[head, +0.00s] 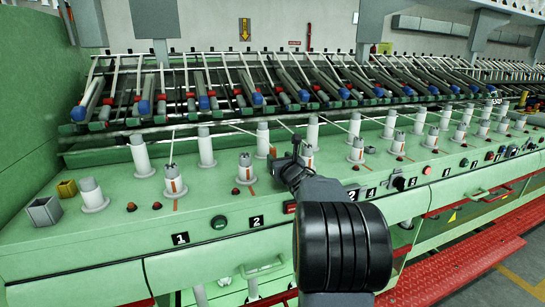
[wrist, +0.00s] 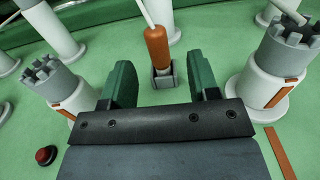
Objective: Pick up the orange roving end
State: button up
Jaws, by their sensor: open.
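The orange roving end (wrist: 157,47) stands nearly upright in the wrist view, with a pale strand running up from its top. Its lower part sits in a small grey holder (wrist: 164,81) on the green deck. My gripper (wrist: 160,80) is open, with one green finger on each side of the holder in the picture. The roving end shows beyond the gap between the fingers, and nothing is gripped. In the head view my gripper (head: 285,157) is over the deck among the white bobbins, and I cannot make out the roving end clearly there.
Grey-topped white bobbins stand close on the left (wrist: 52,85) and right (wrist: 275,65) of my gripper. A red button (wrist: 46,155) is at lower left. The green machine deck (head: 130,240) carries more bobbins, with inclined rollers (head: 205,95) behind.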

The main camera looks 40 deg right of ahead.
aim_at(274, 154)
jog(key=shift+p+x, duration=1.05)
jog(key=shift+x, duration=1.7)
jog(key=shift+a, duration=0.1)
jog(key=c, duration=1)
